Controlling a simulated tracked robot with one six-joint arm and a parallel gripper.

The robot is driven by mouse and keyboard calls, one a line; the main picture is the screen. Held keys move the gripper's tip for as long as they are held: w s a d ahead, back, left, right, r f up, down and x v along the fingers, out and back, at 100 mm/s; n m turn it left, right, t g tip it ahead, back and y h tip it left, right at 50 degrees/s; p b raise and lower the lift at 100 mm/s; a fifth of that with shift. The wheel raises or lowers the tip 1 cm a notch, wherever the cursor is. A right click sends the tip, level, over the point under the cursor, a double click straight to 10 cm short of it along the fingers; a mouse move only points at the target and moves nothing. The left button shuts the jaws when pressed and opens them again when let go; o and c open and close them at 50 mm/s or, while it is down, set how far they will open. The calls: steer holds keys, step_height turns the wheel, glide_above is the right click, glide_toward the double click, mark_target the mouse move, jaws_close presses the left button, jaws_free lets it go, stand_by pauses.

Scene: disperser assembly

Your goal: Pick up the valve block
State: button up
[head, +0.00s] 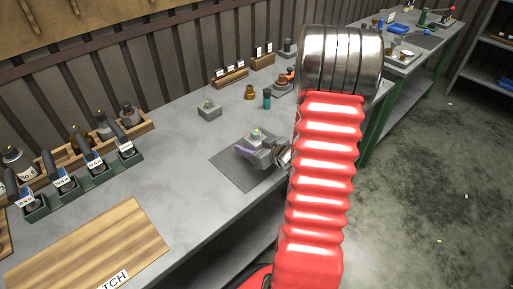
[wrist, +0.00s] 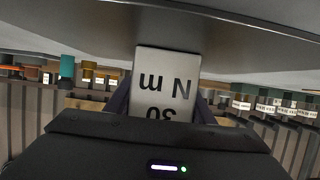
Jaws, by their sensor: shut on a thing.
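I cannot tell whether the block touches the mat. My red arm hides part of the bench to the right.
A similar grey block (head: 209,112) stands behind the mat. A brass part (head: 250,92) and a teal bottle (head: 267,99) are near the back. Labelled tools in green holders (head: 82,177) stand at left, with a wooden board (head: 90,250) in front. Bench between is clear.

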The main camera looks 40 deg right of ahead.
jaws_close()
steer(key=shift+r, duration=0.2)
step_height(320, 180, up, 10)
steer(key=shift+f, duration=0.15)
stand_by(0.6)
steer(key=shift+w, duration=0.1)
stand_by(0.4)
